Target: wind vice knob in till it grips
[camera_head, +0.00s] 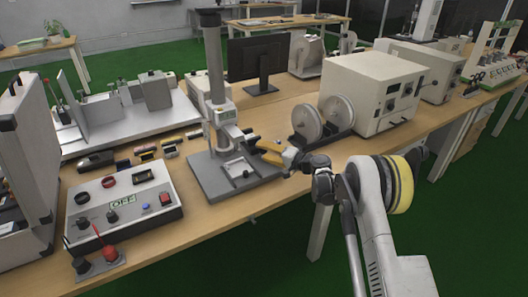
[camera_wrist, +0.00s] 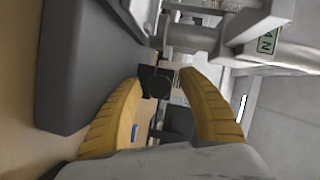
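A grey test stand with a tall column (camera_head: 215,75) stands on the bench, on a flat grey base (camera_head: 215,180). In the wrist view, a small black knob (camera_wrist: 157,83) shows between the tips of my yellow fingers (camera_wrist: 161,80). The fingers are apart, with a narrow gap beside the knob. Whether either finger touches it I cannot tell.
A machine with two grey wheels (camera_head: 320,120) stands close to the right of my gripper. A monitor (camera_head: 258,58) is behind. Small parts lie left of the stand.

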